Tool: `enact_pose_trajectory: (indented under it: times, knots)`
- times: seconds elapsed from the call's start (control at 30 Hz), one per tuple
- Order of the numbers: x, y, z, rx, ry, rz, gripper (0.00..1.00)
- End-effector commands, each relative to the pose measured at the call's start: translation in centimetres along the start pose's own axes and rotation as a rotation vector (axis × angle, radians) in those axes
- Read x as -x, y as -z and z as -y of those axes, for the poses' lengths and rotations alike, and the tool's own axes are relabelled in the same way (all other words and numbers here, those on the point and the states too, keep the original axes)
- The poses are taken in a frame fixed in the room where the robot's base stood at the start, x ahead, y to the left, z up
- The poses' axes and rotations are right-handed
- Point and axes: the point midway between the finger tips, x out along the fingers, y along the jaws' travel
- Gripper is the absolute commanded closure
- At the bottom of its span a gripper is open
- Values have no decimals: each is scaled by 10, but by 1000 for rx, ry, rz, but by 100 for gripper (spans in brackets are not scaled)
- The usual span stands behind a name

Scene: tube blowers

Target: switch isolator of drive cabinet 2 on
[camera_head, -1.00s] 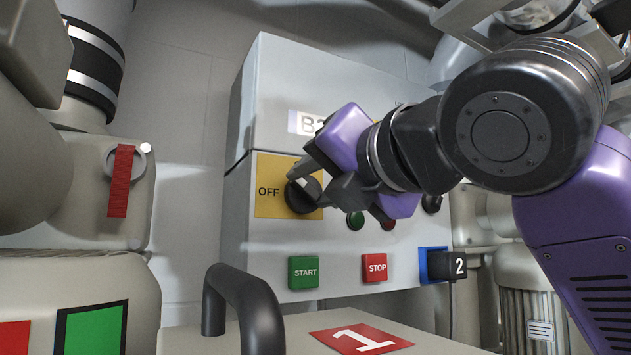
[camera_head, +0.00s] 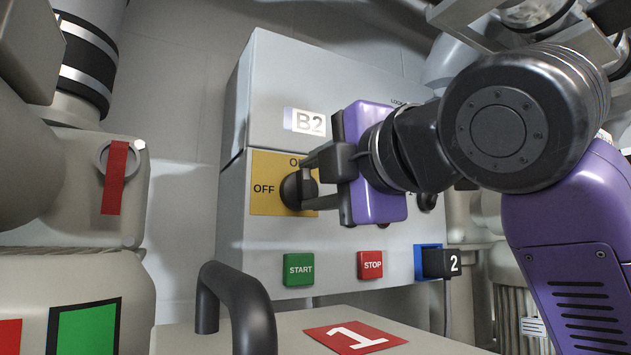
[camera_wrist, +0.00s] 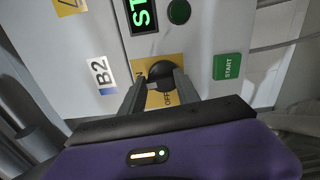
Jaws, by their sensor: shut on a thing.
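The B2 drive cabinet (camera_head: 345,235) is grey and stands in the middle of the head view. Its isolator is a black rotary knob (camera_head: 290,191) on a yellow plate (camera_head: 263,205), with OFF at its left and ON above. My gripper (camera_head: 308,182) is shut on the knob, reaching it from the right. In the wrist view the two fingers (camera_wrist: 160,88) lie on either side of the knob (camera_wrist: 161,72), with OFF below it and ON to its left. The fingers partly hide the knob, so I cannot tell exactly where it points.
Below the isolator are a green START button (camera_head: 299,268) and a red STOP button (camera_head: 370,264). A black padlock-like block marked 2 (camera_head: 440,263) sits at the lower right. A black curved handle (camera_head: 235,295) and a red 1 plate (camera_head: 357,336) are in front.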

Motion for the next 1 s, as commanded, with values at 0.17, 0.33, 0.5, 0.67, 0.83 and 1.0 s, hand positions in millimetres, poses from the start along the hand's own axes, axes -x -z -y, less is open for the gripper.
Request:
enact_pose_trajectory:
  times: [0.17, 0.33, 0.5, 0.67, 0.83, 1.0]
  knots:
    - [0, -1, 2, -65, 2, 2, 100]
    - [0, -1, 2, -94, 3, 2, 100]
    - [0, -1, 2, -102, 3, 2, 100]
    - [0, -2, 2, -102, 3, 2, 100]
    - [0, -2, 2, -102, 3, 2, 50]
    - [0, -1, 2, -101, 2, 1, 40]
